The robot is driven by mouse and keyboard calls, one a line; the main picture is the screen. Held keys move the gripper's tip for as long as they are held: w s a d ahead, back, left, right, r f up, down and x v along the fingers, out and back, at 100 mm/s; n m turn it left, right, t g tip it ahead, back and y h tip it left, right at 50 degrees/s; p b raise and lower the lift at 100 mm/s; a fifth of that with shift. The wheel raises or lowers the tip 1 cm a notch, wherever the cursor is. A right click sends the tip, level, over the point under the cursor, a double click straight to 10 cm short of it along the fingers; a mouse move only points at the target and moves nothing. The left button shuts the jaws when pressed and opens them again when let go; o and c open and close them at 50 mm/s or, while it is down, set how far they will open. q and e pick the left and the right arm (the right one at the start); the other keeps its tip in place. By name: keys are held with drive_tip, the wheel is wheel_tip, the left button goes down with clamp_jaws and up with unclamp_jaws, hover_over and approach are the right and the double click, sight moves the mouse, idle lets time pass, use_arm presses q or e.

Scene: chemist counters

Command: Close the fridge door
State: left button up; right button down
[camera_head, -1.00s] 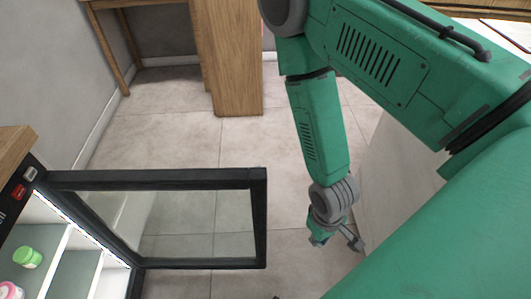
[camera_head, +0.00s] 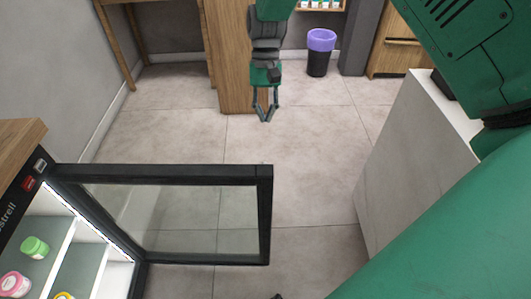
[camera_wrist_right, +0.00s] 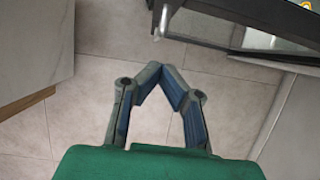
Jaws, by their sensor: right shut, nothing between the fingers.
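The fridge (camera_head: 52,190) stands at the left in the head view, lit inside. Its glass door (camera_head: 195,215) with a black frame stands wide open, reaching out to the right. My right gripper (camera_head: 265,118) is beyond the door's far side, above the floor, apart from the door. In the right wrist view its fingertips (camera_wrist_right: 160,66) meet with nothing between them. Part of the black door frame (camera_wrist_right: 225,35) shows at the top right there, ahead of the fingers and not touching them. My left gripper is not in view.
Jars, among them a green one (camera_head: 35,247), stand on the fridge shelves. A white counter block (camera_head: 410,165) is at the right. A wooden panel (camera_head: 228,60) and a black bin with purple liner (camera_head: 319,52) stand behind. The tiled floor between is clear.

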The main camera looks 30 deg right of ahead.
drive_tip(key=x, duration=0.3)
drive_tip(key=s+b+x, duration=0.1)
drive_tip(key=x, duration=0.3)
drive_tip(key=s+a+r+x, duration=0.1)
drive_tip(key=x, duration=0.3)
drive_tip(key=shift+a+b, duration=0.1)
drive_tip(key=shift+b, duration=0.3)
drive_tip(key=shift+s+a, duration=0.45)
drive_tip(key=shift+s, duration=0.05)
drive_tip(key=shift+s+d, duration=0.1)
